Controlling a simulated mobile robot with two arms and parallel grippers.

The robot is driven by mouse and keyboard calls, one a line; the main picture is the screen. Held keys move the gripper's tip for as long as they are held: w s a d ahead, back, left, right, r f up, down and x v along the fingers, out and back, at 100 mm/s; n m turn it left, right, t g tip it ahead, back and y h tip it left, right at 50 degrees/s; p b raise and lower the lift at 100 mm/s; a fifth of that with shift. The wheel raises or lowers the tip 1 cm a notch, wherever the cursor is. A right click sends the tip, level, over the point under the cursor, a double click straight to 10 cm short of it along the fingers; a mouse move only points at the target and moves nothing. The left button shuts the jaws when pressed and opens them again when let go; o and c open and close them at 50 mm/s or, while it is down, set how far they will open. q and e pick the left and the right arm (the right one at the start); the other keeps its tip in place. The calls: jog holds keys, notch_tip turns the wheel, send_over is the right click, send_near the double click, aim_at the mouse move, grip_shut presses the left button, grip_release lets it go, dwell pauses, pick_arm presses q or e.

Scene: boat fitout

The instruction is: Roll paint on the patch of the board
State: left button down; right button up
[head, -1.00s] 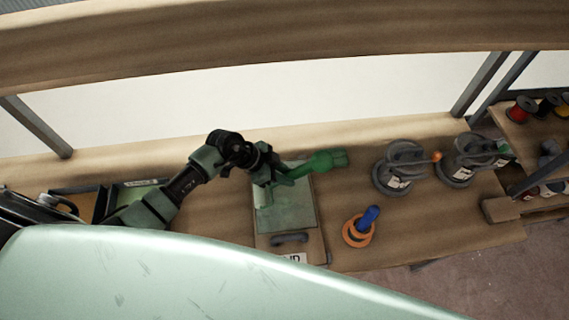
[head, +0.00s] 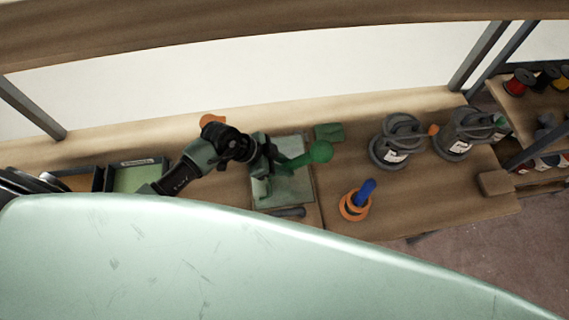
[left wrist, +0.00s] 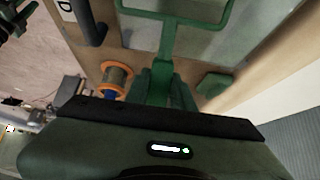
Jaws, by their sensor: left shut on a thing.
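The board (head: 310,180) lies on the bench, with a pale grey-green patch (head: 290,190) on its face. My left gripper (head: 272,160) is over the board's upper left part, shut on the green paint roller. In the left wrist view the roller's green wire frame (left wrist: 168,42) spreads over the patch (left wrist: 265,22). The roller's sleeve is out of that view, and I cannot tell whether it touches the patch. My right gripper is not in view.
A green block (head: 328,132) lies by the board's upper right corner. A blue-and-orange item (head: 357,205) stands right of the board, with two grey cans (head: 388,155) beyond. A paint tray (head: 138,178) is at left. A pale green hull (head: 200,260) fills the foreground.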

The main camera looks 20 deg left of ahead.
pick_arm(q)
jog(key=shift+f+b, duration=0.3)
jog(key=shift+f, duration=0.4)
jog(key=d, duration=0.1)
jog(key=w+d, duration=0.1)
jog(key=d, duration=0.1)
jog(key=w+d, duration=0.1)
jog(key=shift+d+p, duration=0.2)
jog(key=shift+p, duration=0.1)
jog(key=shift+r, duration=0.1)
jog(key=shift+w+d, duration=0.35)
jog(key=shift+d, duration=0.35)
jog(key=shift+w+d, duration=0.35)
jog(key=shift+d, duration=0.4)
jog(key=shift+w+d, duration=0.35)
jog(key=shift+d, duration=0.35)
jog(key=d, duration=0.1)
jog(key=w+d, duration=0.1)
jog(key=d, duration=0.1)
jog(key=w+d, duration=0.1)
jog(key=shift+d, duration=0.15)
